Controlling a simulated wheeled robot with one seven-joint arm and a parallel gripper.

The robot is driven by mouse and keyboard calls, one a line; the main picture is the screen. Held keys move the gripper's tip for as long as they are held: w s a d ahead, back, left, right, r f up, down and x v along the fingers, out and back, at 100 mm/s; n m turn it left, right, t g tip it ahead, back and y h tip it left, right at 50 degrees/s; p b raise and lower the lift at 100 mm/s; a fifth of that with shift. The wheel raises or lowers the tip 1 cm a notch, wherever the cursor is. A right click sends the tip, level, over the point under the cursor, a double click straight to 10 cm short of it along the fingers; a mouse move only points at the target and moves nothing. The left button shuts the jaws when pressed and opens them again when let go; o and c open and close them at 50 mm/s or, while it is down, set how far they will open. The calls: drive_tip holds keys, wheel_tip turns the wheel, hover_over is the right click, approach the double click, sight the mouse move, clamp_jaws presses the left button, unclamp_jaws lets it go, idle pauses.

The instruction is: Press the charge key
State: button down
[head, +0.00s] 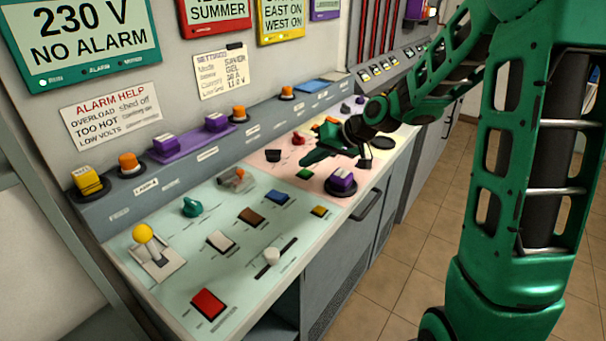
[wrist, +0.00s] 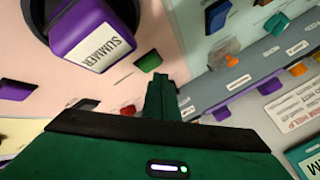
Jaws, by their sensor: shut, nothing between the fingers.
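My gripper (head: 308,161) is shut and empty, held over the pink panel in the middle of the console. Its closed green fingers (wrist: 160,90) also show in the wrist view. A small green key (head: 305,174) lies just below the fingertips in the head view; the same key (wrist: 149,61) shows near them in the wrist view. Contact between them cannot be seen. A purple block marked SUMMER (wrist: 92,35) stands on a dark round base; it also shows in the head view (head: 341,181). The key labels are too small to read, so I cannot tell which is the charge key.
The pale green panel on the left holds a yellow-knobbed lever (head: 142,233), a red key (head: 208,304), a white slider knob (head: 271,256) and a teal knob (head: 192,207). Orange and purple knobs line the back ledge. The tiled floor (head: 409,280) in front is clear.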

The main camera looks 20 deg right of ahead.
sight(309, 174)
drive_tip(key=shift+f, duration=0.2)
idle(0.4)
drive_tip(key=shift+f, duration=0.2)
drive_tip(key=shift+f, duration=0.45)
idle(1.0)
drive_tip(key=shift+r, duration=0.9)
drive_tip(key=shift+r, duration=2.5)
